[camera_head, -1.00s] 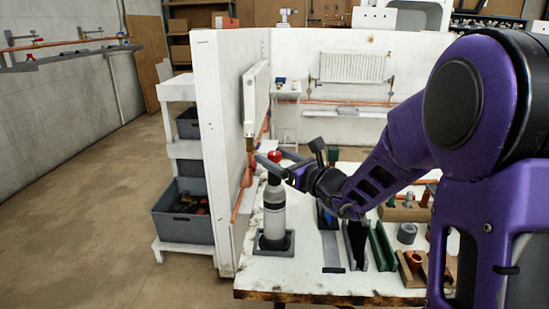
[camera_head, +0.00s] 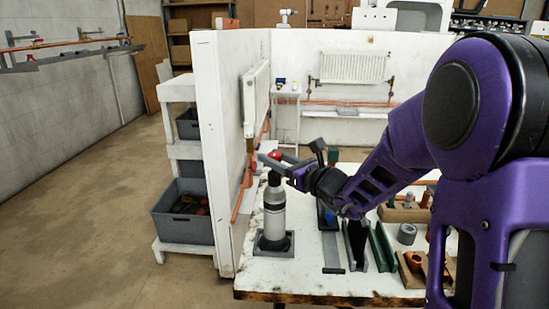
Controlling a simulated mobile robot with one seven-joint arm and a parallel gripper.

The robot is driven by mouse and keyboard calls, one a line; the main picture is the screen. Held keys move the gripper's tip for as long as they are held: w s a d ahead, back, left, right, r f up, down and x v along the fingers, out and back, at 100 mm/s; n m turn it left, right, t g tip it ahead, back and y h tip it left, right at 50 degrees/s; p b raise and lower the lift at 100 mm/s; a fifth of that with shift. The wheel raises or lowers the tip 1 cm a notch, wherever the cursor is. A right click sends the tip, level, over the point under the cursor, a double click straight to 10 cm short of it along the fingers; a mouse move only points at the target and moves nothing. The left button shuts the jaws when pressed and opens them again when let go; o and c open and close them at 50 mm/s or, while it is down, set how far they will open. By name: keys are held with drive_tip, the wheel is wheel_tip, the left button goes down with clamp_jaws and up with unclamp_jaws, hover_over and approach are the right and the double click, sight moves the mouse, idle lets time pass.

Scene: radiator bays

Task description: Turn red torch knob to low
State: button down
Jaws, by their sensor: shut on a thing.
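The torch (camera_head: 274,212) is a grey-white bottle with a dark collar, upright in a dark square holder (camera_head: 273,244) at the left front of the white workbench. Its red knob (camera_head: 276,155) shows at the top. My gripper (camera_head: 275,161) reaches in from the right, level with the knob, its grey fingers around it. It is shut on the red knob. The fingers partly cover the knob, and its setting marks cannot be read.
A white partition (camera_head: 220,150) with a radiator stands close left of the torch. Green and dark channels (camera_head: 381,247), pipe fittings and a wooden block (camera_head: 412,270) lie right of it. A grey crate (camera_head: 184,211) stands on the shelf at left.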

drive_tip(key=n+g+y+p, duration=0.2)
drive_tip(key=n+g, duration=0.1)
drive_tip(key=g, duration=0.1)
drive_tip(key=n+g+y+p, duration=0.2)
drive_tip(key=n+g+p, duration=0.1)
drive_tip(key=g, duration=0.1)
drive_tip(key=shift+w+d+r+y, duration=0.1)
drive_tip(key=shift+r+y, duration=0.1)
drive_tip(key=shift+y, duration=0.2)
drive_tip(key=n+g+p, duration=0.2)
drive_tip(key=n+g, duration=0.1)
drive_tip(key=g, duration=0.2)
drive_tip(key=shift+y+p, duration=0.3)
drive_tip(key=shift+p, duration=0.1)
drive_tip(key=shift+f+n+g+p, duration=0.15)
drive_tip(key=shift+n+g+p, duration=0.6)
drive_tip(key=shift+n+g, duration=0.7)
drive_tip(key=shift+g, duration=0.55)
drive_tip(key=shift+c, duration=2.4)
unclamp_jaws()
